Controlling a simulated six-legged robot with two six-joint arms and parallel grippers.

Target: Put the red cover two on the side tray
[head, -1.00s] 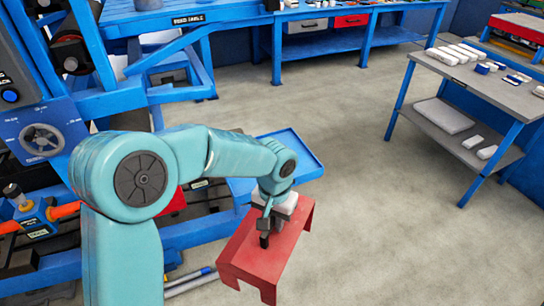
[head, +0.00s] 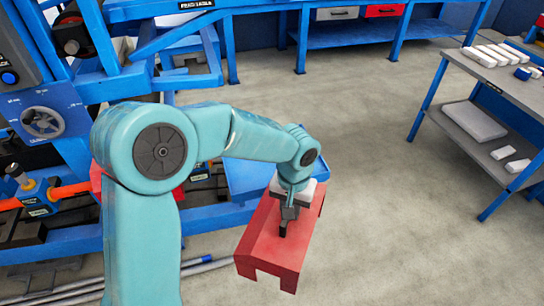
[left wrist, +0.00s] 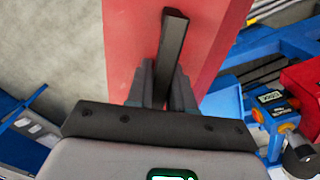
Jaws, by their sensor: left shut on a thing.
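The red cover (head: 262,247) is a bent red panel with notched ends. It hangs in the air in front of the blue frame. My left gripper (head: 284,228) points down and is shut on the dark handle bar on the cover's top. In the left wrist view the fingers (left wrist: 162,88) close around the dark bar (left wrist: 172,50), with the red cover (left wrist: 130,40) behind it. A blue tray (head: 236,172), seemingly the side tray, lies behind the cover, partly hidden by my arm and the cover. My right gripper is not in view.
The blue machine frame (head: 215,215) stands left of the cover, with another red part (head: 96,178) partly behind my arm. Rods (head: 190,265) lie low at left. A grey-topped table (head: 500,75) with white pieces stands at right. Open floor (head: 380,180) lies between.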

